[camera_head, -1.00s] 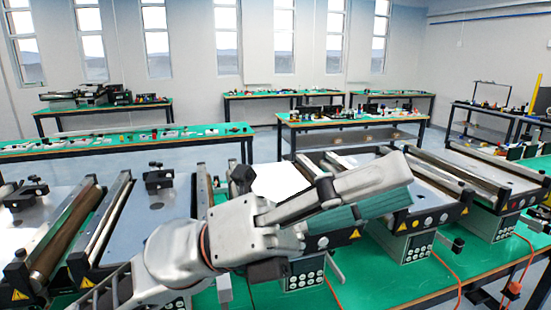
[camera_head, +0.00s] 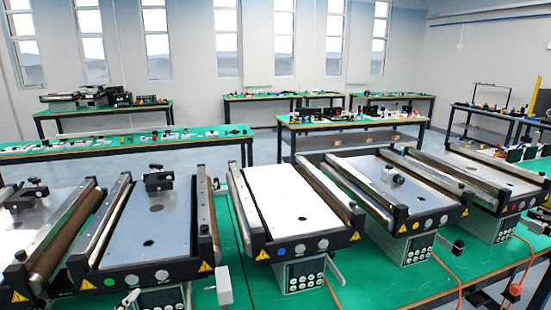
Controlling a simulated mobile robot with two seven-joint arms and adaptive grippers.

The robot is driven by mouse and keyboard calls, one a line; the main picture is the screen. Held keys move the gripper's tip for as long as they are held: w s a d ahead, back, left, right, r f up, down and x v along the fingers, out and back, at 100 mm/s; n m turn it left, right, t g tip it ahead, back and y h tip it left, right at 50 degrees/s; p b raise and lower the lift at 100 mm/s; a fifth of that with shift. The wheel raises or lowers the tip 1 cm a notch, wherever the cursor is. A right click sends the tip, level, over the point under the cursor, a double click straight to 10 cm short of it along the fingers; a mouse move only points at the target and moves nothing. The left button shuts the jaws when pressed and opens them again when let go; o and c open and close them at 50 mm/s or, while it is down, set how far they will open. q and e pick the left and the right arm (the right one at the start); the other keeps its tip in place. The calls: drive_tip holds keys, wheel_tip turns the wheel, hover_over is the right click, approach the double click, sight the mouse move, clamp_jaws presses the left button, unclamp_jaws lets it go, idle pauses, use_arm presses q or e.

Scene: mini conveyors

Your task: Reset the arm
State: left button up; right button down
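Neither of my arms nor grippers shows in the head view now. Several mini conveyors stand side by side on a green-topped table. The middle conveyor (camera_head: 296,205) has a white bed and a blue button on its front. The conveyor to its left (camera_head: 140,230) has a grey bed with a small black device (camera_head: 158,178) on it. The conveyor to its right (camera_head: 385,190) has a grey bed and a yellow button.
The green table (camera_head: 365,285) has bare room along its front, crossed by orange cables (camera_head: 450,270). Small boxes with levers stand between the conveyors. A farther green table (camera_head: 120,143) and other benches with small parts stand behind.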

use_arm(q)
drive_tip(key=s+a+f+n+g+y, duration=0.1)
drive_tip(key=s+a+f+g, duration=0.35)
drive_tip(key=s+f, duration=0.3)
drive_tip(key=s+a+f+n+g+y, duration=0.1)
drive_tip(key=s+a+f+g, duration=0.2)
drive_tip(key=s+a+f, duration=0.35)
drive_tip(key=d+f+n+t+h+b, duration=0.1)
drive_tip(key=d+f+t+h+b, duration=0.1)
drive_tip(key=d+f, duration=0.7)
drive_tip(key=s+d+f+n+t+h+b, duration=0.1)
drive_tip(key=d+f+h+b, duration=0.3)
drive_tip(key=f, duration=1)
drive_tip(key=d+b, duration=0.3)
drive_tip(key=d, duration=0.2)
drive_tip(key=shift+s+f+t+h, duration=0.15)
drive_tip(key=shift+f+t+h, duration=0.2)
drive_tip(key=shift+f+h, duration=0.05)
